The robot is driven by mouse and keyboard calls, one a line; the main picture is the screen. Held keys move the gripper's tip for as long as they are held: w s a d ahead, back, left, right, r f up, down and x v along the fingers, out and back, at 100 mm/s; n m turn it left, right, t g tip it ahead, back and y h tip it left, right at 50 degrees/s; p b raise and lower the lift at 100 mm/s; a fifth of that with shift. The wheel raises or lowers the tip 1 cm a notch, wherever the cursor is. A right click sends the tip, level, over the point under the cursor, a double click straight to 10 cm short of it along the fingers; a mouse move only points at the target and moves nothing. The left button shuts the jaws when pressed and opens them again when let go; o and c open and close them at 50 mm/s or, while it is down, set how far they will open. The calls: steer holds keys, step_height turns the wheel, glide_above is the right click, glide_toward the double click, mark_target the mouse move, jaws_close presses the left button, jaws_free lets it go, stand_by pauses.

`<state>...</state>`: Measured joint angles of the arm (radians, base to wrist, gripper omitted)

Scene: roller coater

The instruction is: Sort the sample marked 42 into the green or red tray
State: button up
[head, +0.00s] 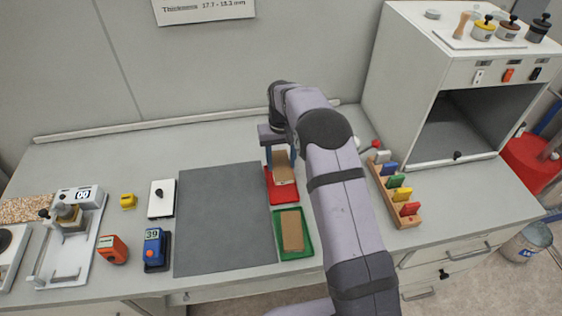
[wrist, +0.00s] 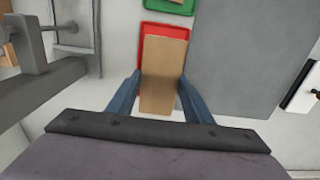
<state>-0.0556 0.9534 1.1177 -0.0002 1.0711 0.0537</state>
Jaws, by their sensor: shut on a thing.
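My gripper (head: 279,156) is shut on a brown block-shaped sample (head: 282,168), over the far part of the red tray (head: 284,199). In the wrist view the sample (wrist: 163,75) sits between the two blue fingers (wrist: 159,96) and overlaps the red tray (wrist: 185,33). I cannot tell whether it touches the tray floor. No number is readable on it. The green tray (head: 307,251) lies just nearer than the red one and holds another brown sample (head: 292,231). The green tray's edge also shows in the wrist view (wrist: 153,5).
A bare grey mat (head: 222,220) lies left of the trays. A rack of coloured pieces (head: 404,218) stands to the right, beside the open cabinet (head: 462,120). A blue device reading 39 (head: 154,247) and a white panel (head: 161,199) are left of the mat.

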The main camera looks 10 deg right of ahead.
steer(key=shift+f, duration=0.1)
steer(key=shift+f+b, duration=2.25)
steer(key=shift+f, duration=1.05)
steer(key=o, duration=1.2)
steer(key=shift+c, duration=0.2)
steer(key=shift+r, duration=0.15)
steer(key=shift+r+p, duration=2.45)
steer(key=shift+r, duration=0.9)
